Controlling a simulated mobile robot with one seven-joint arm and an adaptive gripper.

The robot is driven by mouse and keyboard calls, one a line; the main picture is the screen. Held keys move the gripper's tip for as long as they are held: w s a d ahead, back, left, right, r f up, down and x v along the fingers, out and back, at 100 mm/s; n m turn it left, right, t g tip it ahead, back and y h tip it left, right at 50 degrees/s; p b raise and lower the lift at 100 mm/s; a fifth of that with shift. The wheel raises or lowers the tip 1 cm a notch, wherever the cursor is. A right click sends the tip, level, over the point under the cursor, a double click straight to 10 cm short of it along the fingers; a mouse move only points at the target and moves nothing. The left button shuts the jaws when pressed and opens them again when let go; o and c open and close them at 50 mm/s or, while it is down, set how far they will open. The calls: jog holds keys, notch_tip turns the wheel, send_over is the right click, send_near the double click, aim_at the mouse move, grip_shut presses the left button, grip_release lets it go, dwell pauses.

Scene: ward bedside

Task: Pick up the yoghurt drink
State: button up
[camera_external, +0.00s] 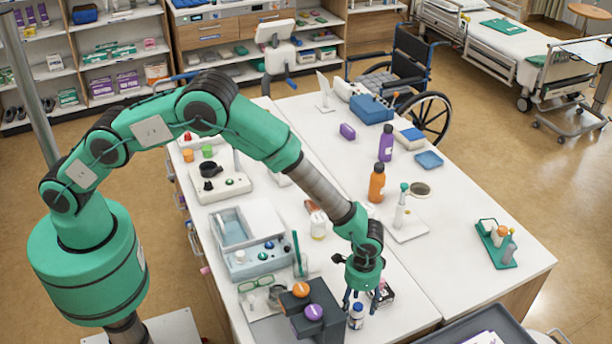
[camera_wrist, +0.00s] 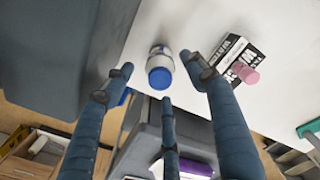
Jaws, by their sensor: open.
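The yoghurt drink appears to be a small white bottle with a blue cap (camera_external: 356,318), standing upright near the front edge of the white table. In the wrist view the bottle (camera_wrist: 160,62) shows between the fingertips, its blue cap facing the camera. My gripper (camera_external: 361,300) points down just above and beside the bottle. Its three blue fingers are spread open, with nothing held; they also show in the wrist view (camera_wrist: 158,78). I cannot tell whether any finger touches the bottle.
A dark grey stepped block (camera_external: 322,305) with orange-topped and purple-topped items stands close left of the bottle. A black and white box (camera_wrist: 238,57) with a pink item lies close right. A grey tray (camera_external: 470,325) stands at the front right.

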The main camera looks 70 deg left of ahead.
jog(key=shift+f, duration=1)
jog(key=shift+c, duration=0.5)
jog(key=c, duration=1.2)
